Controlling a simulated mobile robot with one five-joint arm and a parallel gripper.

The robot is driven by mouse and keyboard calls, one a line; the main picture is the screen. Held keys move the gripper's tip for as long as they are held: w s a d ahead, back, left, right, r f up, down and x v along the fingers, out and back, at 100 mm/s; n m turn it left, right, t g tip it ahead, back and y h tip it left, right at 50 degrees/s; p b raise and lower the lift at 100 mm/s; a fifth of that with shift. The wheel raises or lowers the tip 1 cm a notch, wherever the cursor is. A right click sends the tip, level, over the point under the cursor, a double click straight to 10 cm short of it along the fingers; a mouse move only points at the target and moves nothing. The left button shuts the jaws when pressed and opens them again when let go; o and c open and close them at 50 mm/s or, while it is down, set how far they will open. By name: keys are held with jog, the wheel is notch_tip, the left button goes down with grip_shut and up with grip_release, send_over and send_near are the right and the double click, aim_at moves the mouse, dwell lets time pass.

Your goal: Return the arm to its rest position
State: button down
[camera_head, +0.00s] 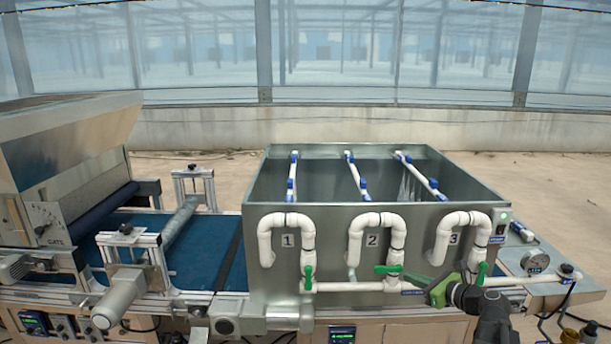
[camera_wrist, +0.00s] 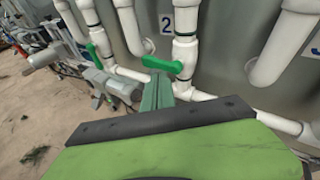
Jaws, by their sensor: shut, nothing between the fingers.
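My gripper (camera_head: 434,291) is at the lower right in the head view, in front of the steel tank's pipework. My dark arm reaches up to it from the lower right edge. In the wrist view the green fingers of my gripper (camera_wrist: 157,92) are together with nothing between them. They point toward the green handle of valve 2 (camera_wrist: 163,64); whether they touch it I cannot tell. In the head view, the valve 2 handle (camera_head: 388,269) lies level, while the valve 1 handle (camera_head: 308,278) and the valve 3 handle (camera_head: 482,273) stand roughly upright.
The steel tank (camera_head: 340,215) carries white pipes numbered 1 to 3 on its front. A blue conveyor belt (camera_head: 200,245) and a hopper (camera_head: 70,140) stand to the left. A pressure gauge (camera_head: 535,262) sits at the right. Bare floor (camera_wrist: 40,120) shows left in the wrist view.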

jog(key=s+a+f+n+g, duration=0.25)
jog(key=a+f+n, duration=0.2)
jog(key=a, duration=0.45)
jog(key=s+a+f+n+g, duration=0.25)
jog(key=a+n, duration=0.25)
jog(key=a, duration=0.4)
jog(key=s+a+f+n+g, duration=0.1)
jog(key=a+f+n+g, duration=0.35)
jog(key=a, duration=0.45)
jog(key=s+d+f+n+g+h, duration=0.3)
jog(key=s+d+f+n+h, duration=0.2)
jog(key=n, duration=0.9)
jog(key=s+d+h, duration=0.2)
jog(key=s, duration=0.2)
jog(key=shift+d+f+n, duration=0.2)
jog(key=shift+d+n, duration=0.15)
jog(key=shift+n, duration=0.05)
jog(key=shift+d, duration=0.15)
